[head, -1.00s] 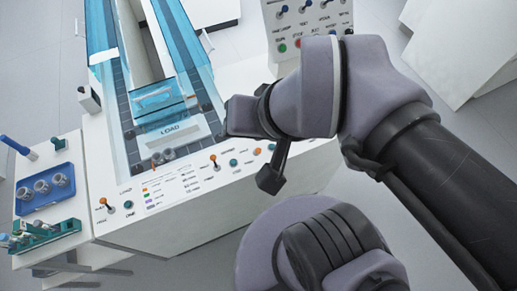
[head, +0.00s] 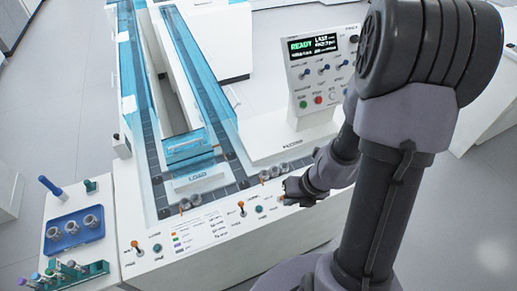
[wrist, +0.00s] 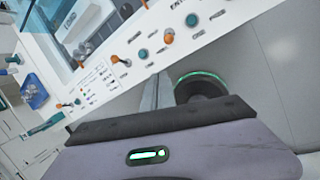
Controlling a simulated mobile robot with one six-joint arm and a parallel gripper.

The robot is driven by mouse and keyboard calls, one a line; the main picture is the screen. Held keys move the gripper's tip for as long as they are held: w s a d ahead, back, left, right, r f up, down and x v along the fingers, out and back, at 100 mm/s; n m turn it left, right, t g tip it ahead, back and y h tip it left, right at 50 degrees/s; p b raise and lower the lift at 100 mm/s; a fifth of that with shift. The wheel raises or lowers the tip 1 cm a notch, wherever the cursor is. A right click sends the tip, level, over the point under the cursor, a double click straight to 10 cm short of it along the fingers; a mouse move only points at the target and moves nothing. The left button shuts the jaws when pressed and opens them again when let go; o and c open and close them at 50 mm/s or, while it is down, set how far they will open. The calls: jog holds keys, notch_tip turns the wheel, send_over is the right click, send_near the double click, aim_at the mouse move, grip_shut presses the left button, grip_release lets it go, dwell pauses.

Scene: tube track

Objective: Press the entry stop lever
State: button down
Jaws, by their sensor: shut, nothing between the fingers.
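The front panel of the white tube-track machine (head: 200,240) carries orange-tipped levers: one at the left (head: 136,246), one in the middle (head: 241,207) and one at the right (head: 283,199). Teal knobs sit beside them. The lettering is too small to tell which one is the entry stop lever. My gripper (head: 291,187) is shut and empty, low over the panel's right part, close to the right orange lever. I cannot tell whether it touches it. The wrist view shows orange levers (wrist: 115,60) and teal knobs (wrist: 143,53) along the tilted panel.
Blue-covered track lanes (head: 190,55) run back from the load area (head: 195,179). A control box (head: 322,70) with a lit READY screen stands behind my gripper. A blue tray (head: 75,230) of metal parts and a teal tube rack (head: 75,273) lie at the left.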

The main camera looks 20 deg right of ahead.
jog(key=shift+s+d+f+m, duration=0.2)
jog(key=shift+s+f+m, duration=0.2)
jog(key=shift+f+m, duration=0.15)
jog(key=shift+s+d+f+m, duration=0.15)
jog(key=shift+s+f+m, duration=0.25)
jog(key=shift+m, duration=0.15)
jog(key=b+x, duration=0.8)
jog(key=x, duration=0.1)
jog(key=shift+s+f, duration=0.1)
jog(key=shift+f, duration=0.35)
jog(key=shift+w, duration=0.35)
jog(key=w+p, duration=0.1)
jog(key=d+r+p, duration=0.1)
jog(key=p, duration=0.1)
jog(key=shift+w+d+r, duration=0.15)
jog(key=shift+w+r, duration=0.2)
jog(key=shift+w, duration=0.05)
jog(key=shift+w+d, duration=0.25)
jog(key=shift+w, duration=0.1)
